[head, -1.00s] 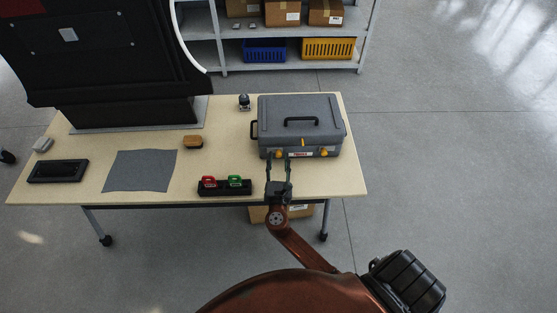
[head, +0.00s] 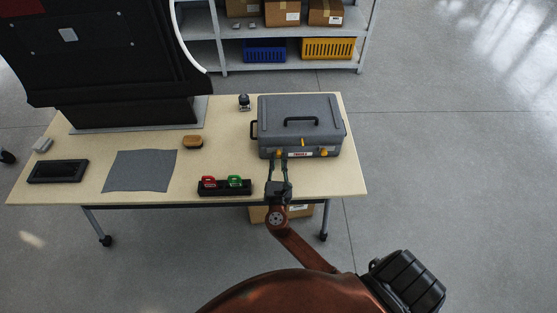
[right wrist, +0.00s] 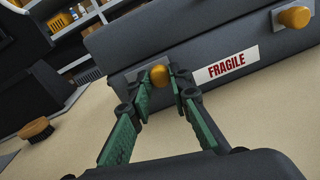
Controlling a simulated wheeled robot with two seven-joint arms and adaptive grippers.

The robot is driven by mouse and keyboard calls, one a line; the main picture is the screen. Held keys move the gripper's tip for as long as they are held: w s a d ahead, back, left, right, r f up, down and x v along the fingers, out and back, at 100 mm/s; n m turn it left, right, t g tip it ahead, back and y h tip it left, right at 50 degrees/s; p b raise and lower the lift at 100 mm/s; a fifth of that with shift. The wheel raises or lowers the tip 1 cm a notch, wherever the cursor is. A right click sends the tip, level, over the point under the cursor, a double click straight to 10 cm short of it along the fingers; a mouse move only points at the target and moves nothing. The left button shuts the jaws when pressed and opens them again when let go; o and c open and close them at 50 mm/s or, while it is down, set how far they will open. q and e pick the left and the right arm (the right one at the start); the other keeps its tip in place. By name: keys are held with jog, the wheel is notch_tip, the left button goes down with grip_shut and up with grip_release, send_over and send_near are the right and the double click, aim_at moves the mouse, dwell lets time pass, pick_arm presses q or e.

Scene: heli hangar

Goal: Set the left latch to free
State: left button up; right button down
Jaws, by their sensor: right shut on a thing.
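A grey case (head: 301,112) with a black top handle stands on the right part of the table. Its front carries two yellow-orange latch knobs, the left latch (head: 278,154) and the right latch (head: 324,153). In the right wrist view the left latch (right wrist: 159,75) is a rounded knob on a light plate, and the right latch (right wrist: 295,17) is at the upper right. My right gripper (head: 279,160) is at the case front, its green fingers (right wrist: 164,90) shut on the left latch from both sides. My left gripper is not in view.
A black holder (head: 224,191) with a red and a green item is left of my right gripper. The table (head: 225,142) also bears a brush (head: 193,142), a grey cloth (head: 140,171) and a black tray (head: 58,171). A FRAGILE label (right wrist: 226,65) sits right of the left latch.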

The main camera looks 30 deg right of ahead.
aim_at(270, 150)
jog(key=shift+w+a, duration=0.45)
jog(key=shift+a, duration=0.3)
jog(key=shift+w+a, duration=0.4)
jog(key=shift+a, duration=0.3)
jog(key=c, duration=1.8)
grip_release()
jog(key=shift+a, duration=0.1)
jog(key=shift+o, duration=0.2)
jog(key=v, duration=1.2)
